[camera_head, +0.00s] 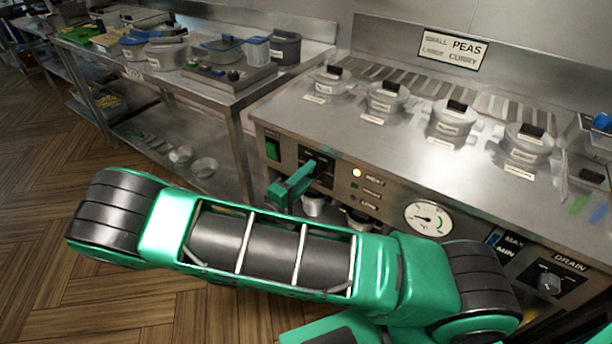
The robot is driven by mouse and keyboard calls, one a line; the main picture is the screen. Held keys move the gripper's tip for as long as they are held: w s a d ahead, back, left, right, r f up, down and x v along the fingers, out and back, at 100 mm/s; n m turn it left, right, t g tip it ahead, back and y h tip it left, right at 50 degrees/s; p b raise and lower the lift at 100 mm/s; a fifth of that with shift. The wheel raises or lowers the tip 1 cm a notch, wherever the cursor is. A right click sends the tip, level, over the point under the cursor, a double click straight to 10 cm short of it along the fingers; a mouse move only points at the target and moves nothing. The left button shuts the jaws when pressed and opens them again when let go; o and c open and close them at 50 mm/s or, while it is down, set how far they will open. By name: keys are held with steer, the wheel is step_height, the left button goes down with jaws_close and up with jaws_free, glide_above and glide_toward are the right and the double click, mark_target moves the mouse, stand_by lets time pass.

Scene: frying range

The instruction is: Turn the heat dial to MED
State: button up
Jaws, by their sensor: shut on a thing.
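The heat dial sits on a dark panel (318,168) at the left of the range's front, and the dial itself is mostly hidden behind my gripper. My green gripper (312,166) reaches up to that panel from below left and is shut on the dial. The dial's pointer and its markings, including MED, cannot be read. To the right of the panel, a column of indicator lamps has its top lamp (357,173) lit yellow-white, with small labels beside the lamps.
My arm crosses the foreground. A green switch (272,149) is left of the panel. A round gauge (429,219) and a drain knob (549,282) are to the right. Several lidded pots, one here (329,83), stand on the range top. A cluttered steel table (236,91) is at left.

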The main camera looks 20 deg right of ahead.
steer(key=o, duration=1)
steer(key=shift+f, duration=0.1)
steer(key=shift+o, duration=0.2)
steer(key=v, duration=1)
steer(key=shift+a, duration=0.35)
steer(key=shift+s, duration=0.2)
